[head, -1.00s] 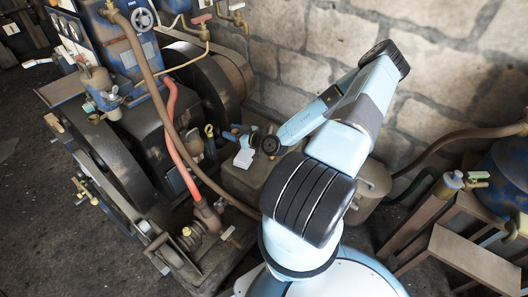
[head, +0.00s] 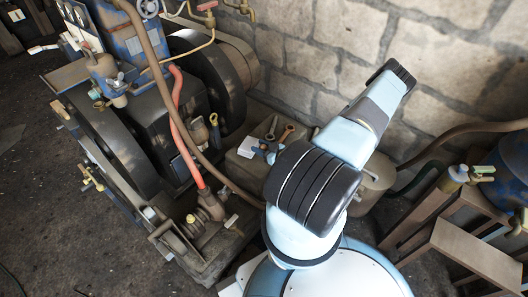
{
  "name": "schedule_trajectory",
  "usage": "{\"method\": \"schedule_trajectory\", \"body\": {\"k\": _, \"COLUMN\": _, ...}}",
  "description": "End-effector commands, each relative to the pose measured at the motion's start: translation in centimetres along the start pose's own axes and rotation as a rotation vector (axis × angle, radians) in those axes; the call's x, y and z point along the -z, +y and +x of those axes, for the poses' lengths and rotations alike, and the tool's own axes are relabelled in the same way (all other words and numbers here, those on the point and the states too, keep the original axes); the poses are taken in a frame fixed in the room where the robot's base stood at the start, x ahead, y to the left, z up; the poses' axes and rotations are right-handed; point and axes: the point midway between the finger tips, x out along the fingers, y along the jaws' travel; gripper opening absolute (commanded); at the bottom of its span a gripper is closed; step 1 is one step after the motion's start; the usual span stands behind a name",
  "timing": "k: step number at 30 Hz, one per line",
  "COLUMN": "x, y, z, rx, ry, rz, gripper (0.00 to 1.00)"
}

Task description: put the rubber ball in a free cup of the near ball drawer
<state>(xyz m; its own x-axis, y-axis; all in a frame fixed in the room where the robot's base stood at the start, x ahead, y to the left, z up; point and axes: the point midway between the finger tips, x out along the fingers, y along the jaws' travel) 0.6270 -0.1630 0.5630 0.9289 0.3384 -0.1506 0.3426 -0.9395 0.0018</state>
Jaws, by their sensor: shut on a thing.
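My gripper (head: 266,149) shows only in part, as a small blue shape at the left edge of my arm, above the pale box-like top beside the engine. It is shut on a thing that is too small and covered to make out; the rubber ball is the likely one. My forearm and wrist are hidden behind my upper arm. I cannot make out the near ball drawer or its cups.
The engine (head: 150,110) with its dark wheels and red hose (head: 184,135) fills the left. A small white piece (head: 247,148) and a brownish tool (head: 288,132) lie near my gripper. A wooden bench (head: 475,250) stands at right, below the stone wall (head: 350,40).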

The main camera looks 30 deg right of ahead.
Motion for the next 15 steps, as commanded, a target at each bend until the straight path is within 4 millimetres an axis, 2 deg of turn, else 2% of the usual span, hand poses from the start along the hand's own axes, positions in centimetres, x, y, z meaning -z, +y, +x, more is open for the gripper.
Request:
{"method": "schedule_trajectory", "body": {"k": 7, "x": -3.7, "y": 3.1, "z": 2.0, "rx": -0.001, "ry": -0.001, "rz": -0.002, "gripper": 0.15}}
{"method": "schedule_trajectory", "body": {"k": 15, "x": -5.2, "y": 4.4, "z": 2.8, "rx": 0.000, "ry": 0.000, "rz": 0.000, "gripper": 0.15}}
